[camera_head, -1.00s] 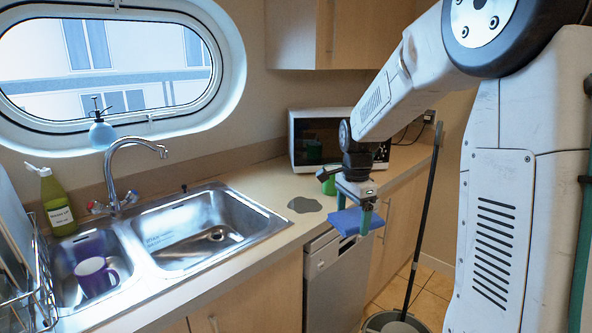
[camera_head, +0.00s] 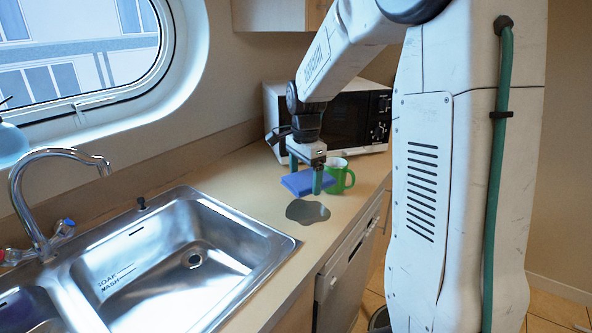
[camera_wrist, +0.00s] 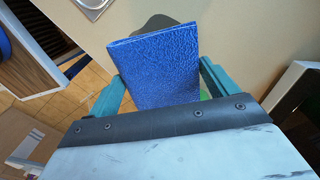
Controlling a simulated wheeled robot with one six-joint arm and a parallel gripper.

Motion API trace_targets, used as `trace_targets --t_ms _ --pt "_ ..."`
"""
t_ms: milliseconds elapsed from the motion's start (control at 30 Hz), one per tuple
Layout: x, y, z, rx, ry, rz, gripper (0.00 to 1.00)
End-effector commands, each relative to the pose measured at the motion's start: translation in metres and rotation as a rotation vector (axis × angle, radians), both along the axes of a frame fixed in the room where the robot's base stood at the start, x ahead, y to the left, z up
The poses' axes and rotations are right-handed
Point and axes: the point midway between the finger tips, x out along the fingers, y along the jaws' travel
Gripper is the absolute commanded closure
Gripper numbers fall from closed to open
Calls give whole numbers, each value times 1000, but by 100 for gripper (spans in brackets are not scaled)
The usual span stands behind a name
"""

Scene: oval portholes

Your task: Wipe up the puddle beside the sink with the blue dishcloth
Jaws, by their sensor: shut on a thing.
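The blue dishcloth (camera_head: 302,184) is a flat folded pad held level between the teal fingers of my gripper (camera_head: 306,177). In the wrist view the cloth (camera_wrist: 155,66) fills the space between the fingers. The puddle (camera_head: 307,211) is a dark grey, irregular patch on the counter to the right of the sink (camera_head: 190,262). The cloth appears just above and behind the puddle in the head view, apart from it. In the wrist view the puddle (camera_wrist: 158,22) shows past the cloth's far edge, partly hidden by it.
A green mug (camera_head: 341,176) stands on the counter close to the right of my gripper. A microwave (camera_head: 350,122) stands behind. The steel tap (camera_head: 40,205) rises at the left. The counter's front edge and dishwasher (camera_head: 345,275) lie right of the puddle.

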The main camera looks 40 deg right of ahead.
Motion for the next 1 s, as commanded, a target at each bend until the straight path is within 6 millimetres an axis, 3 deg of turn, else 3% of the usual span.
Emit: trace_targets --t_ms 600,1000 --pt "1 2 -63 0 2 4 33" --pt "0 2 -76 0 0 3 33"
